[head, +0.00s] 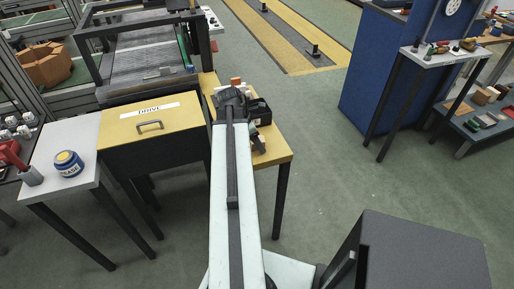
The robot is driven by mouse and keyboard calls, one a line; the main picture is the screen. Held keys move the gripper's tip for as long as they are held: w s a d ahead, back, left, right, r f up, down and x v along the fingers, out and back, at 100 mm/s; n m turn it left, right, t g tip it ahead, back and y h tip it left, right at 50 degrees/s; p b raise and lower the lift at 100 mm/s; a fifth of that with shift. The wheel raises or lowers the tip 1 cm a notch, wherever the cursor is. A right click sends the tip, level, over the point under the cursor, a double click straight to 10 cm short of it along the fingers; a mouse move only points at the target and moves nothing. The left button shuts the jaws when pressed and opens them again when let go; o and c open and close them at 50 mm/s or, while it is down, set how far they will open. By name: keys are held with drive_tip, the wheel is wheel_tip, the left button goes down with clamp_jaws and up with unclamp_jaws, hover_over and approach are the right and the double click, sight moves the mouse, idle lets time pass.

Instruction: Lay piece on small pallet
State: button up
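My arm reaches away from me over a narrow yellow table (277,158). My gripper (236,94) is at its far end, dark and small in the head view. A small orange-brown block (236,81) shows just beyond the gripper; I cannot tell whether they touch. A black open-topped box (261,112) stands just right of the gripper. A small wooden and dark item (258,142) lies nearer me, partly hidden by the arm. I cannot tell which of these is the piece or the small pallet. The gripper's fingers are too small to read.
A grey side table (75,150) holds a blue grease tin (68,163). A blue partition (385,65) and a grey shelf (445,57) stand right. Green floor (330,170) between is clear.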

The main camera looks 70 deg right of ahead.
drive_tip(key=shift+r, duration=0.1)
drive_tip(key=shift+c, duration=0.3)
clamp_jaws()
wheel_tip(320, 180, up, 10)
drive_tip(key=p, duration=1)
drive_tip(key=shift+r+p, duration=0.15)
drive_tip(key=shift+p, duration=0.15)
